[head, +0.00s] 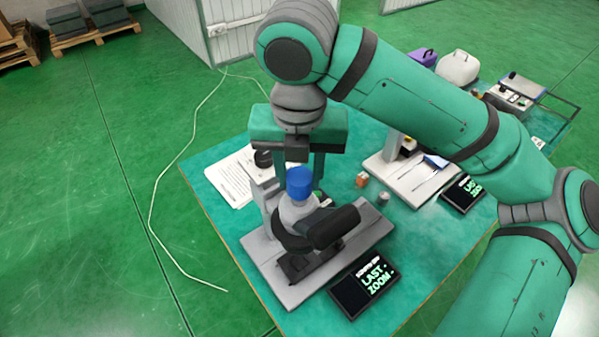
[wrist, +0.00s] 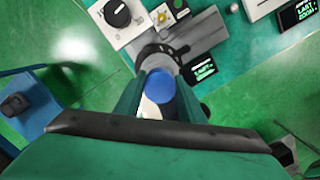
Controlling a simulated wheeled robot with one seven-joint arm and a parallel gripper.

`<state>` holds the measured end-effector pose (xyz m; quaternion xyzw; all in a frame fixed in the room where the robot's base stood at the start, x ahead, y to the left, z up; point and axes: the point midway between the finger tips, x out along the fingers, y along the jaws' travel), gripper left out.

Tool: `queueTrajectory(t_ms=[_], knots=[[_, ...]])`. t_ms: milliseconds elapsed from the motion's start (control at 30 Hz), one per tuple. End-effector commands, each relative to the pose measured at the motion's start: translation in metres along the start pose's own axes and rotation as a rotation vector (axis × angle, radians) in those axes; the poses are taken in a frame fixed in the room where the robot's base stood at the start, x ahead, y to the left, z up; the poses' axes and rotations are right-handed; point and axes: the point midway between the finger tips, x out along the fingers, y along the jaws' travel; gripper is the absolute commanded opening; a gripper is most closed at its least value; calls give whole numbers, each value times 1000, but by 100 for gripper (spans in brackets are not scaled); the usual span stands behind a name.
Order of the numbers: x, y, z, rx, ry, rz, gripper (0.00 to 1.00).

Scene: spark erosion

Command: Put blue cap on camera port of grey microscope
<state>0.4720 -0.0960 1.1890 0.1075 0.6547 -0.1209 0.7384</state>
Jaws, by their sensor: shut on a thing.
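The grey microscope (head: 298,212) stands on its base plate near the table's front left, with a black eyepiece tube pointing right. The blue cap (head: 299,180) shows upright over the top of the microscope's head, in line with the camera port. My gripper (head: 299,178) comes down from above, its two green fingers on either side of the cap, shut on it. In the wrist view the blue cap (wrist: 160,86) sits between the fingers, with the microscope beyond. The port's rim is hidden by the cap, so I cannot tell whether the cap is seated or just above.
A black tablet (head: 363,285) lies in front of the microscope. Papers (head: 232,180) lie at the left. An orange block (head: 362,179) and a small metal cylinder (head: 383,198) are to the right, near another instrument's white base (head: 405,183). A purple container (head: 423,57) stands farther back.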

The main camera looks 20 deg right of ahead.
Motion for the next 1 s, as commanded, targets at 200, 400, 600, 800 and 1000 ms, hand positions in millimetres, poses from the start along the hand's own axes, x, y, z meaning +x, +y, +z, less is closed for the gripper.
queueTrajectory(t_ms=[200, 400, 600, 800, 1000], knots=[[0, 0, 0, 0, -1, -1, 14], [0, 0, 0, 0, -1, -1, 14], [2, 0, 0, 0, -1, -1, 14], [5, 0, 0, 0, -1, -1, 14], [8, 0, -1, 0, 0, 0, 14]])
